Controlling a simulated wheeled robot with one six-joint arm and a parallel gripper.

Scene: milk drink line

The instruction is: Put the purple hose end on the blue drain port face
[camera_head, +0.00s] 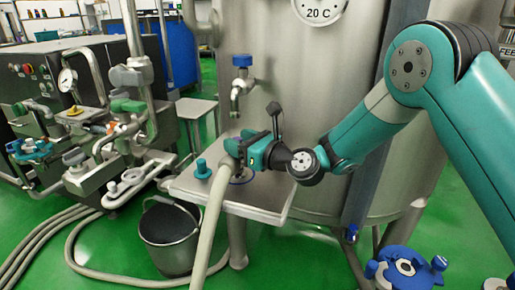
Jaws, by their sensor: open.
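My gripper (235,150) is teal and black and reaches left, over a small steel table (262,198) in front of the tank. Its jaws are open, around or right beside the upper end of a pale hose (212,210). I cannot tell whether they touch it. The hose hangs over the table's front edge to the floor. No purple shows clearly; the hose's end is partly hidden by the gripper. A blue ring (243,180) shows partly on the tabletop just below the gripper; I cannot tell whether it is the drain port face or whether the hose touches it.
A teal-blue capped fitting (203,169) stands on the table's left. A blue-topped tap (242,76) juts from the tank (300,85) above. A dark bucket (170,238) sits below. Pipes and valves (112,135) crowd the left. A blue fitting with knobs (385,275) stands lower right.

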